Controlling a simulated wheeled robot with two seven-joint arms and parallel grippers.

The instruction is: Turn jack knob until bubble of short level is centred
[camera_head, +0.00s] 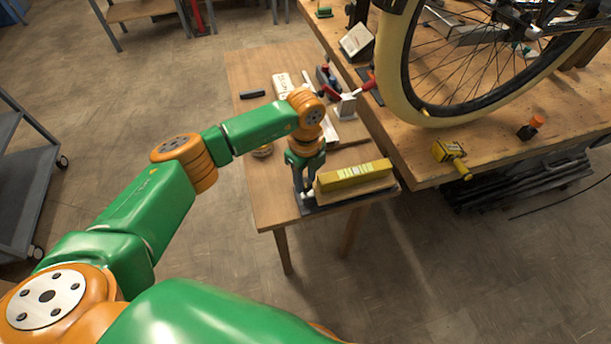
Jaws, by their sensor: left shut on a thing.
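A yellow short level (353,174) lies on a pale block over a dark base plate (345,202) near the front edge of the small wooden table. Its bubble is too small to read from here. My left gripper (307,194) points down at the left end of the level and is shut on a small pale thing there, which looks like the jack knob. The fingers largely hide the knob. My right gripper does not show.
The small table (247,68) holds a black bar (252,94), a white box (283,85) and red-handled tools behind my arm. The larger workbench (420,165) at right carries a wheel (398,75), a yellow tool (450,152) and an orange-topped item (533,126).

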